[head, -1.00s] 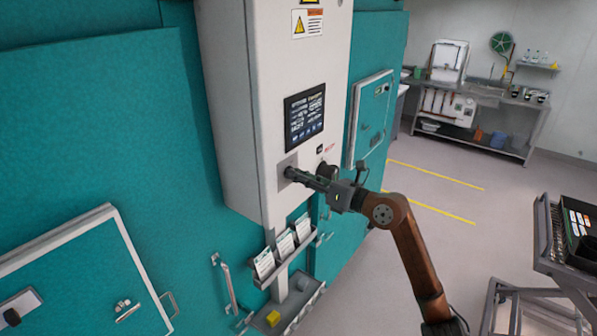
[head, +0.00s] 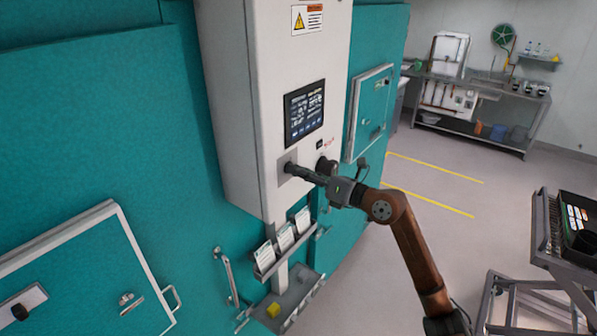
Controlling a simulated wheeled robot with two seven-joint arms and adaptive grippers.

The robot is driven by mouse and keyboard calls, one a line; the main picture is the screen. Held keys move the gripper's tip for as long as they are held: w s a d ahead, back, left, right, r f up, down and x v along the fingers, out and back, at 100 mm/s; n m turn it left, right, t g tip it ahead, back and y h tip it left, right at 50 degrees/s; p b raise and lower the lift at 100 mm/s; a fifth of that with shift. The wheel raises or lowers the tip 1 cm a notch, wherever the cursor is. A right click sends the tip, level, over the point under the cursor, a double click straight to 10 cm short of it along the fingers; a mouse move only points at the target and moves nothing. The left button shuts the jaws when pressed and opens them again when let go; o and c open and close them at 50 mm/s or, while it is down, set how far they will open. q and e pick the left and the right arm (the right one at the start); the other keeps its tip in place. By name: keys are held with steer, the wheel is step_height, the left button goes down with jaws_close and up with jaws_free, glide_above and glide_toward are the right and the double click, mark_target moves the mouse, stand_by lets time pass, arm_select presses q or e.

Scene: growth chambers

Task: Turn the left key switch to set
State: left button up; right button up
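The left key switch (head: 289,167) sits on a grey square plate low on the front of the white control cabinet (head: 235,110), below its dark screen. My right gripper (head: 297,170) reaches in from the right with its fingertips at this switch. The fingers look close together around the key, but the key itself is hidden, so the grip cannot be made out. A second dark round switch (head: 324,165) shows to the right, partly behind my gripper. My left gripper is not in view.
Below the cabinet are a rack of white cards (head: 285,238) and a grey tray with a yellow block (head: 273,310). Teal chamber walls flank the cabinet. A metal cart (head: 570,262) stands at the right; the floor between is clear.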

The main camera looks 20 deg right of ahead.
steer(key=v, duration=1.2)
steer(key=shift+d, duration=0.1)
